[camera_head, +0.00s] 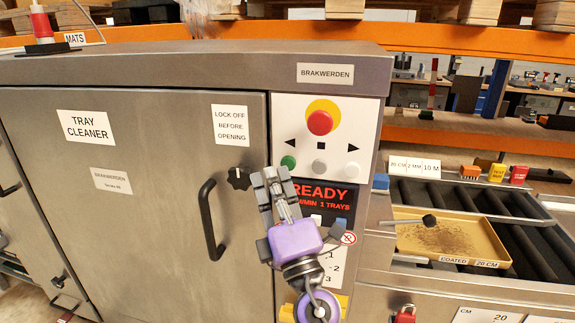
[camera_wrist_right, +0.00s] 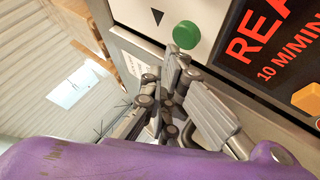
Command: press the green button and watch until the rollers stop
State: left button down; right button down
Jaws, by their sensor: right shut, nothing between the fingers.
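The green button (camera_head: 288,162) sits at the left of the control panel on the tray cleaner, below the red emergency stop (camera_head: 320,122). My right gripper (camera_head: 270,176) is shut and empty, just below and left of the button in the head view. In the right wrist view the green button (camera_wrist_right: 186,34) shows uncovered just beyond my fingertips (camera_wrist_right: 177,68); whether they touch it I cannot tell. The display (camera_head: 322,195) reads READY in red, partly hidden by my gripper. Dark rollers (camera_head: 528,252) lie on the conveyor at right. My left gripper is out of view.
A black knob (camera_head: 239,178) and door handle (camera_head: 211,222) stick out at left. A dirty tan tray (camera_head: 483,231) lies on the rollers.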

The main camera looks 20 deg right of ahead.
jog(key=shift+w, duration=0.15)
jog(key=shift+w+d, duration=0.25)
